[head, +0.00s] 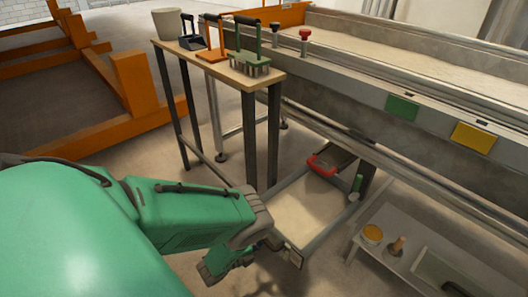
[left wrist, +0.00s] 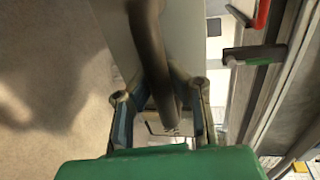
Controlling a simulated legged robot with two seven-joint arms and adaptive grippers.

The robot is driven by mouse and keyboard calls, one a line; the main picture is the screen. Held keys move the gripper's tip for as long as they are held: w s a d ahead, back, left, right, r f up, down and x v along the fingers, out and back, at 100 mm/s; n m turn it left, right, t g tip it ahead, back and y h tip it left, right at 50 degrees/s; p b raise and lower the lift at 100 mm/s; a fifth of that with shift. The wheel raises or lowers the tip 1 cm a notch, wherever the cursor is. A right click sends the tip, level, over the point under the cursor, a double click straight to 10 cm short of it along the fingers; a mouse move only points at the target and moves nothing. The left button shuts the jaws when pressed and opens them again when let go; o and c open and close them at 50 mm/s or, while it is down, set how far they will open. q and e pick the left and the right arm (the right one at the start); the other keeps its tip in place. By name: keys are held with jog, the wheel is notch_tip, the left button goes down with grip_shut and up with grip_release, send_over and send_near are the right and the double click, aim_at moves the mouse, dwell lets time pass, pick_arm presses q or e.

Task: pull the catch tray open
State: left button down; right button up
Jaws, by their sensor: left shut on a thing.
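The catch tray (head: 318,238) is a shallow grey tray with pale sand, low under the sandbed and extending out from beneath it. My left gripper (head: 238,262) is at the tray's near front end, partly hidden by its own wrist. In the left wrist view my left gripper (left wrist: 160,95) has its two fingers on either side of a dark round bar, the tray's handle (left wrist: 150,45), and is shut on it. The tray's pale front panel (left wrist: 112,25) lies behind the bar. My right gripper is not in view.
A low grey shelf (head: 400,255) with a yellow pot (head: 372,233) stands to the right. The long sandbed (head: 400,70) overhangs the tray.

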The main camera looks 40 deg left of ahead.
pick_arm(q)
jog(key=shift+s+d+f, duration=0.1)
jog(key=shift+f, duration=0.1)
jog(key=c, duration=1.7)
grip_release()
jog(key=shift+o, duration=1.3)
jog(key=shift+r, duration=0.1)
jog(key=v, duration=1.1)
jog(key=shift+s+a, duration=0.2)
jog(key=shift+s, duration=0.2)
